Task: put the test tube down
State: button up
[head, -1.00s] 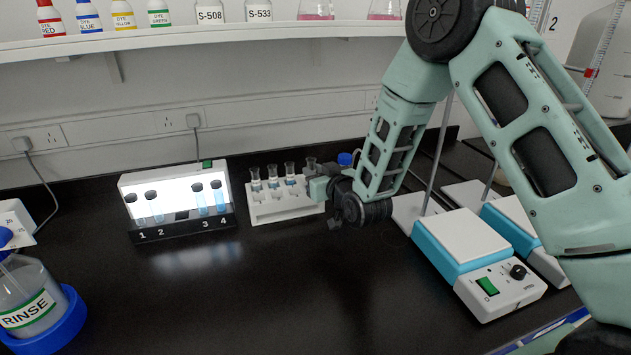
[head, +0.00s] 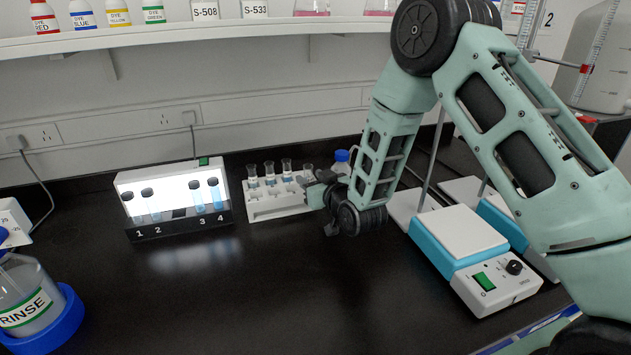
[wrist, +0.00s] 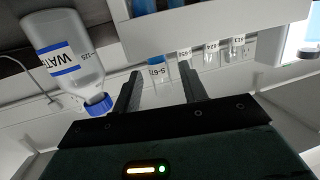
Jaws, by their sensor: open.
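The white test tube rack (head: 282,209) stands on the black bench, with several dark-capped tubes in a row. The rightmost tube (head: 308,169) is at the rack's right end, beside my gripper (head: 312,188). In the wrist view my gripper (wrist: 160,88) is open. A clear tube labelled S-67, last character unclear (wrist: 158,72), shows between and beyond the fingertips, with no finger closed on it. More labelled tubes (wrist: 211,48) line up to its right under the rack edge. In the head view the fingertips are small and partly hidden by my wrist.
A lit stand (head: 178,222) with slots 1 to 4 holds several tubes left of the rack. A blue-capped wash bottle (wrist: 68,50) is close to my gripper. Hotplates (head: 470,250) stand right, a rinse bottle (head: 28,300) front left. The bench front middle is clear.

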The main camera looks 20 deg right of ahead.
jog(key=shift+r, duration=0.25)
jog(key=b+v, duration=0.2)
jog(key=v, duration=1)
jog(key=s+a+n+g+y, duration=0.1)
jog(key=s+a+n+g, duration=0.2)
jog(key=s+a+g, duration=0.75)
jog(key=s+r+n+g+h, duration=0.1)
jog(key=s+r+g, duration=0.1)
jog(key=s, duration=0.8)
jog(key=s+d+r+n+g+h, duration=0.1)
jog(key=s+r+g+h, duration=0.1)
jog(key=s, duration=0.8)
jog(key=shift+d+r+g, duration=0.15)
jog(key=shift+r+g, duration=0.1)
jog(key=shift+g, duration=0.5)
